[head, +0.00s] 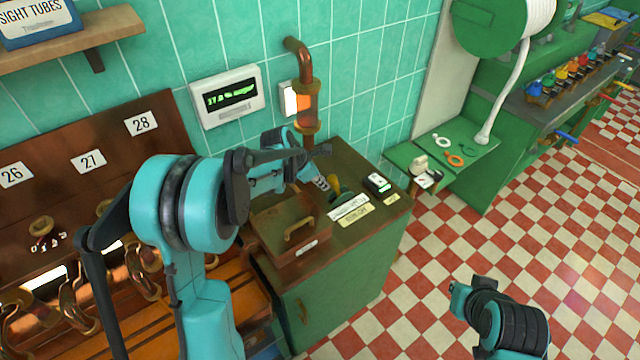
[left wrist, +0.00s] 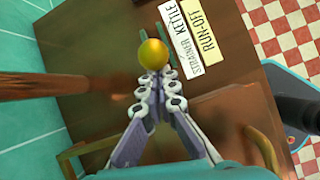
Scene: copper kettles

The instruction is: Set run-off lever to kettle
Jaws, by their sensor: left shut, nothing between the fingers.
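The run-off lever shows as a yellow ball knob (left wrist: 152,54) in the left wrist view, and its tip shows in the head view (head: 333,183). It stands on the brown cabinet top beside a white STRAINER / KETTLE label (head: 348,207) and a yellow RUN-OFF label (head: 355,217). Which word the lever points at I cannot tell. My left gripper (head: 323,184) is shut and empty, its fingertips right beside the knob; the left wrist view (left wrist: 158,77) shows them close below it. Whether they touch is unclear.
A copper pipe with a glowing sight glass (head: 306,105) rises behind the lever. A brown lidded box (head: 290,228) with a handle sits close in front. A small black-and-white device (head: 377,184) stands to the right. A wall display (head: 226,96) hangs behind.

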